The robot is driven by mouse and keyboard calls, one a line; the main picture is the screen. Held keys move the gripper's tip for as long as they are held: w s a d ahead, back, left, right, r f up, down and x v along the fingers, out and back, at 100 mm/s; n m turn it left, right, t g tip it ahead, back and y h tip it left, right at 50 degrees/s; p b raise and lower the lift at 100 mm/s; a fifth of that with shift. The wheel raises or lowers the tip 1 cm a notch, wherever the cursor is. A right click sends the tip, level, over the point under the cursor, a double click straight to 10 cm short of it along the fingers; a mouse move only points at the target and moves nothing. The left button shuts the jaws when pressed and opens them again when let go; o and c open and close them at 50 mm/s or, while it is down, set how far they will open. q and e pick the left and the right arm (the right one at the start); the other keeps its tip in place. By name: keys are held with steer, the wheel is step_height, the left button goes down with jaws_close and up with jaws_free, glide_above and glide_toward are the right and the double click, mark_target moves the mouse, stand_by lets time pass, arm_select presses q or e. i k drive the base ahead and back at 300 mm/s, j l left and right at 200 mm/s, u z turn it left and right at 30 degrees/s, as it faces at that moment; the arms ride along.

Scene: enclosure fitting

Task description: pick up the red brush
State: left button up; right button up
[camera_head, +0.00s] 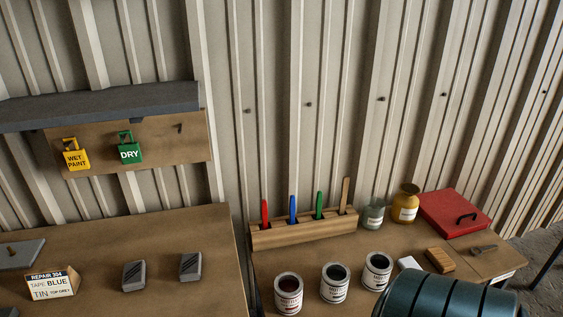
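The red brush (265,213) stands upright in the wooden holder (303,234) on the right-hand bench. Only its red handle shows; its lower end is hidden in the holder. It is the leftmost in the row, with a blue handle (292,209) beside it, then a green handle (319,205) and a bare wooden stick (344,194). Neither of my grippers is in view.
Three open cans (288,296) stand in front of the holder. A glass jar (372,216), a yellow jar (405,207) and a red case (456,212) are to its right. A dark teal banded cylinder (448,297) covers the bench's lower right. A corrugated wall rises behind.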

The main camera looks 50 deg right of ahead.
mark_target(264, 209)
steer(key=k+l, duration=0.1)
steer(key=l, duration=0.35)
steer(key=k+l, duration=0.1)
steer(key=l, duration=0.35)
steer(key=k+l, duration=0.1)
steer(key=l, duration=0.35)
